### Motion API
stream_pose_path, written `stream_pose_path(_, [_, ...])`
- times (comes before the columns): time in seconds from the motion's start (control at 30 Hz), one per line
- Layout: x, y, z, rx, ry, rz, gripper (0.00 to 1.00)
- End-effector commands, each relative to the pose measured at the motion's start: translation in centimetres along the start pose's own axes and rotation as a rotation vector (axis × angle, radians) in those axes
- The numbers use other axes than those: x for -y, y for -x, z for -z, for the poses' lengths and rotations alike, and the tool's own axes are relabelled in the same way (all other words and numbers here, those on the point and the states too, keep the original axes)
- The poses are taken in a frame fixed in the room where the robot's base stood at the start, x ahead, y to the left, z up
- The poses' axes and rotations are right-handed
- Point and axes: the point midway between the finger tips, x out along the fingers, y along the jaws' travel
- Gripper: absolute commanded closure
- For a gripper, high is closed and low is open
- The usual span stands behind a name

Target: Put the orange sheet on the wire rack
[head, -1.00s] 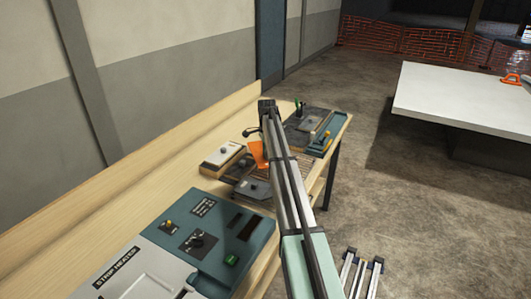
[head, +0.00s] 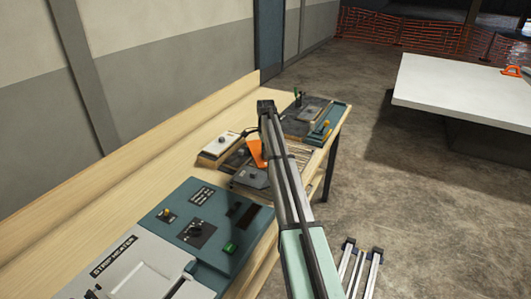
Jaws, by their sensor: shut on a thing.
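The orange sheet (head: 254,153) shows in the head view as a small tilted patch just left of my arm, partly hidden by it. My gripper (head: 257,137) is mostly hidden behind my own arm, with only a dark part showing at the sheet's upper edge; it is shut on the sheet. The wire rack (head: 301,153) shows as thin slats on the bench, right of my arm and around the dark plate; my arm covers its middle. The sheet appears over or beside the rack's left part; I cannot tell whether they touch.
A teal strip heater console (head: 202,222) stands in front on the wooden bench (head: 110,228). A white box with a knob (head: 220,148) is left of the sheet. A dark plate with a knob (head: 252,176) lies near the rack. A teal-edged station (head: 320,120) is behind.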

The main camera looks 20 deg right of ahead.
Motion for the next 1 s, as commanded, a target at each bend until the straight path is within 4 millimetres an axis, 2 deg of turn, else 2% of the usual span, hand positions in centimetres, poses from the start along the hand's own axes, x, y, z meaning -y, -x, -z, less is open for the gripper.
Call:
stream_pose_path(0.37, [0.0,-0.4,0.0,0.0,0.0,0.0,1.0])
stream_pose_path(0.4, [0.0,-0.5,0.0,0.0,0.0,0.0,0.72])
stream_pose_path(0.47, [0.0,-0.4,0.0,0.0,0.0,0.0,0.51])
stream_pose_path(0.5, [0.0,-0.4,0.0,0.0,0.0,0.0,0.46])
stream_pose_path(0.83, [0.0,-0.3,0.0,0.0,0.0,0.0,0.46])
stream_pose_path(1.0, [0.0,1.2,0.0,0.0,0.0,0.0,0.46])
